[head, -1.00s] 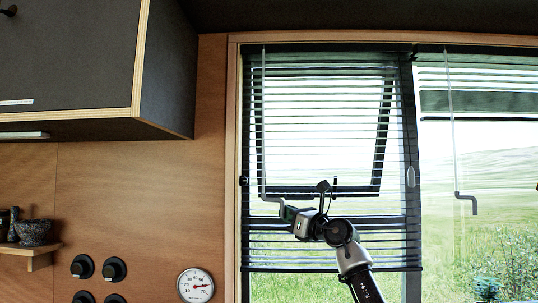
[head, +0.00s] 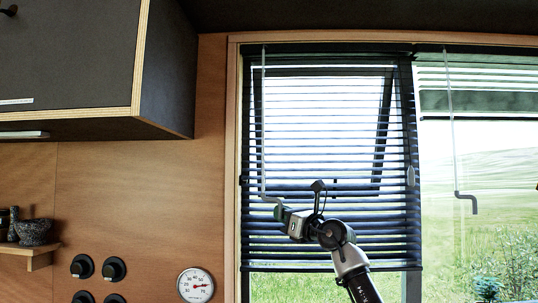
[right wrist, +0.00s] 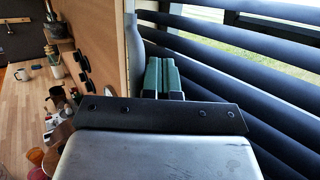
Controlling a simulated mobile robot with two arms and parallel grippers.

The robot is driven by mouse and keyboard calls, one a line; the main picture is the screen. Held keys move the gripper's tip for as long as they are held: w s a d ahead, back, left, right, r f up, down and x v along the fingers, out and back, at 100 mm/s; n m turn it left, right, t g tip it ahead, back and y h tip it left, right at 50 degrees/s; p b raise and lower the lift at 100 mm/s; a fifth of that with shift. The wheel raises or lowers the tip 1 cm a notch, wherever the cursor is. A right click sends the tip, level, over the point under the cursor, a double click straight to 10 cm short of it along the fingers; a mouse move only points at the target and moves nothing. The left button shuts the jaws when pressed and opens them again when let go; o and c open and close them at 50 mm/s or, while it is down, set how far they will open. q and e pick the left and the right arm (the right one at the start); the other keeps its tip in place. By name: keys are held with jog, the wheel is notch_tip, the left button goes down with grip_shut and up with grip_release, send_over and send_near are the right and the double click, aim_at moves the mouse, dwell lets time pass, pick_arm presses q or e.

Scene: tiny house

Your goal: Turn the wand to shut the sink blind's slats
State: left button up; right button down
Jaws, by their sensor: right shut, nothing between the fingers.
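The dark sink blind (head: 330,225) hangs over the left window. Its slats look broad and tilted, with bright gaps still between them. Its thin wand (head: 263,120) hangs at the blind's left side and ends in a grey cranked handle (head: 270,198). My right gripper (head: 280,212) is at this handle. In the right wrist view its green fingers (right wrist: 162,76) are together with nothing between them. A grey piece of the wand (right wrist: 133,45) stands just left of them; whether they touch I cannot tell. My left gripper is not in view.
A second blind (head: 475,103) with its own wand (head: 453,130) hangs at the right window. A dark wall cabinet (head: 90,60) juts out at upper left. A round dial (head: 195,285) and black knobs (head: 82,266) are on the wood wall.

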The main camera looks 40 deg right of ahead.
jog(key=shift+s+a+b, duration=0.15)
jog(key=shift+a+b, duration=0.05)
jog(key=shift+a, duration=0.9)
jog(key=shift+s+a+b, duration=0.15)
jog(key=shift+a, duration=0.9)
jog(key=shift+d, duration=0.15)
jog(key=shift+s+d+f, duration=0.15)
jog(key=shift+s+d, duration=0.3)
jog(key=shift+d, duration=0.3)
jog(key=r+b+v, duration=0.1)
jog(key=b+v, duration=0.3)
jog(key=v, duration=0.3)
jog(key=shift+s+r, duration=0.5)
jog(key=shift+s, duration=0.1)
jog(key=shift+f, duration=0.1)
